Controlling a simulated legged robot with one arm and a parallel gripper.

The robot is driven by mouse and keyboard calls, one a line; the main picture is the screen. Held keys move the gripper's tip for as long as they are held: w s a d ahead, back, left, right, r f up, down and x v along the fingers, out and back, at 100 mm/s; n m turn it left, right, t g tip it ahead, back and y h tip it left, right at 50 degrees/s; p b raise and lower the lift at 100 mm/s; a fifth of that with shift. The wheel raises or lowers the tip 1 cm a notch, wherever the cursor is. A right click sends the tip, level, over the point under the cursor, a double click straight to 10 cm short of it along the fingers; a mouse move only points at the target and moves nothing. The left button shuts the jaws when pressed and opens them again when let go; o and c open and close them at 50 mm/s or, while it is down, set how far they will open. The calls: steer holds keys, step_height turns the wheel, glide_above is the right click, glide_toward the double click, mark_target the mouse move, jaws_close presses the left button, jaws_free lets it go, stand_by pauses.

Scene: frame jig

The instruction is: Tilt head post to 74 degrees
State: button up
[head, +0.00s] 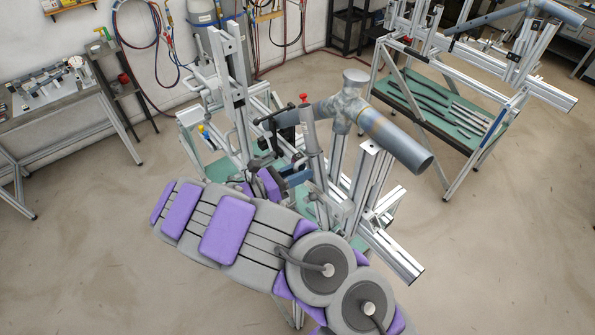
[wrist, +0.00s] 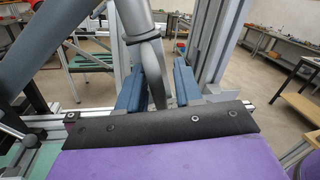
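A slim silver post with a red knob (head: 310,132) stands slightly tilted in the middle of the frame jig in the head view. I cannot tell its exact angle or for certain that it is the head post. My gripper (wrist: 159,88) shows two blue fingers, apart, in the wrist view. A grey rod (wrist: 156,72) below a dark collar passes between them, with a visible gap on the right finger's side. Contact with the left finger is unclear. In the head view my gripper (head: 297,178) is partly hidden behind my arm and the jig.
A blue-grey tube joint (head: 395,142) sits atop the jig, right of the post. Aluminium uprights (head: 232,95) and rails (head: 392,255) stand close around my gripper. A second jig stand (head: 455,115) is at the back right, a workbench (head: 55,105) at the left. Floor at right is clear.

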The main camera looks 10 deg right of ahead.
steer(key=v, duration=1.7)
steer(key=shift+a, duration=0.25)
